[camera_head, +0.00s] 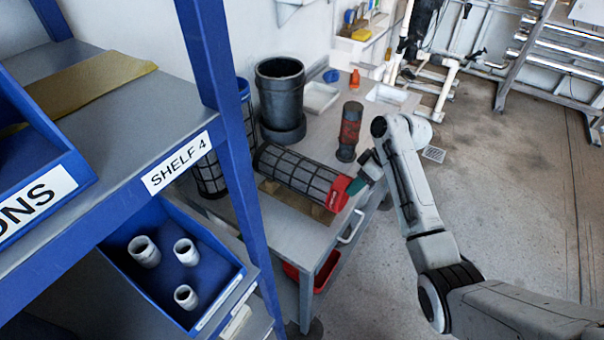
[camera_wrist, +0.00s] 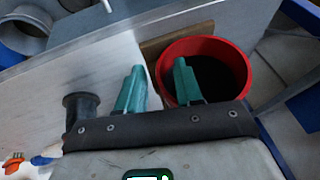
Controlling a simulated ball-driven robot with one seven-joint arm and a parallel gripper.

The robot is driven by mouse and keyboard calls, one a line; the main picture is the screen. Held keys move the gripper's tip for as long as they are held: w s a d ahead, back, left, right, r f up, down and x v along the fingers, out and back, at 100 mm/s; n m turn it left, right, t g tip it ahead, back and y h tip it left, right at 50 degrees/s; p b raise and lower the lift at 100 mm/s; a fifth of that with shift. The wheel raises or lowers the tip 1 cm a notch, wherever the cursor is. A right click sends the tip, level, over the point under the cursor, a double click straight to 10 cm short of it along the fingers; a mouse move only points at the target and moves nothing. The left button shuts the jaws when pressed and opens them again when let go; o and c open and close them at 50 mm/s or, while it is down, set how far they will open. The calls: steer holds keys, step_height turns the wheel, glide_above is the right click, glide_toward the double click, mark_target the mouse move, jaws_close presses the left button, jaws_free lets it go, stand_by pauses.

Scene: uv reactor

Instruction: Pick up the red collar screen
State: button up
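The red collar screen (camera_head: 300,173) is a dark mesh cylinder lying on its side on the grey workbench, its red collar (camera_head: 340,193) at the right end. In the wrist view the collar (camera_wrist: 168,57) shows as a red ring with a dark opening. My gripper (camera_head: 356,186) is at this collar end. In the wrist view its teal fingers (camera_wrist: 159,66) are apart: the left one is outside the rim, the right one overlaps the rim and opening. I cannot tell whether either finger touches the collar.
A rust-red and black cylinder (camera_head: 350,130) stands upright behind the collar. A large black pot (camera_head: 281,98) stands at the back left of the workbench (camera_head: 313,238). A blue shelf post (camera_head: 236,150) is close on the left. Open floor (camera_head: 500,190) lies right.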

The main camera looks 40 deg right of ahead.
steer(key=shift+w+a+f, duration=0.2)
steer(key=shift+f, duration=0.4)
steer(key=shift+c, duration=0.4)
jaws_close()
